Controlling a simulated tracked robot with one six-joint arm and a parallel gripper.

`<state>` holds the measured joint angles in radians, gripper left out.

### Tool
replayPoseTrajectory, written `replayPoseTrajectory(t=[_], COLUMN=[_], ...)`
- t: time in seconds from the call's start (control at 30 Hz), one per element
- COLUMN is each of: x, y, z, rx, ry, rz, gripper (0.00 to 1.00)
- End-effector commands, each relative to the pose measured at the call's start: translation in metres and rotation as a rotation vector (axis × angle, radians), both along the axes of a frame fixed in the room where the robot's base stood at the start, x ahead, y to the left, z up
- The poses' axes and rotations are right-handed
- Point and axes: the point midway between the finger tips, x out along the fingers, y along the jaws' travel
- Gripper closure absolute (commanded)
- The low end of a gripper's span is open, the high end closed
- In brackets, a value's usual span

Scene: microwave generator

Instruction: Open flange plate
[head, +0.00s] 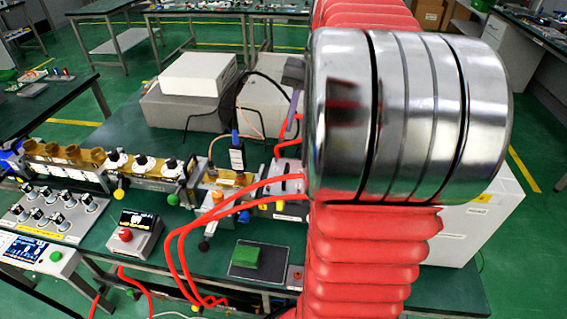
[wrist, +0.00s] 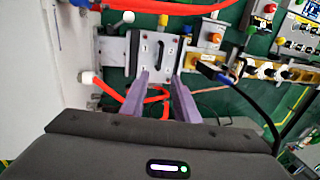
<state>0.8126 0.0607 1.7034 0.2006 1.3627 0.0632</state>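A light metal plate (wrist: 147,72) marked 1 and 2, with a dark handle (wrist: 159,48), faces my gripper in the wrist view. I take it for the flange plate. It looks closed, but I cannot be sure. In the head view, the metal block at that spot (head: 284,180) is partly covered by red hoses and my arm. My gripper (wrist: 161,76) is open, its two purple fingers apart with nothing between them. The fingertips are by the plate's near edge, seemingly short of the handle. In the head view my arm hides most of the gripper.
Red hoses (head: 245,188) cross in front of the block and also pass close to the fingers. A brass waveguide row (head: 90,165) runs left along the bench. White boxes (head: 199,72) stand behind. A green block (head: 244,257) lies in front.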

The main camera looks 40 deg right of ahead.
Motion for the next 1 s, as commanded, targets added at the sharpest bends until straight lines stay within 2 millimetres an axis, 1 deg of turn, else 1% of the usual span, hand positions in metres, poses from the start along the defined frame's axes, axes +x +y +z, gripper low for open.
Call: replayPoseTrajectory(t=[0.23, 0.37, 0.57, 1.0], x=[0.000, 0.001, 0.005, 0.015], y=[0.000, 0.001, 0.004, 0.012], z=[-0.002, -0.010, -0.035, -0.102], rx=[-0.001, -0.001, 0.000, 0.001], ry=[0.001, 0.001, 0.001, 0.002], rz=[0.000, 0.001, 0.001, 0.001], gripper=[0.72, 0.72, 0.72, 0.72])
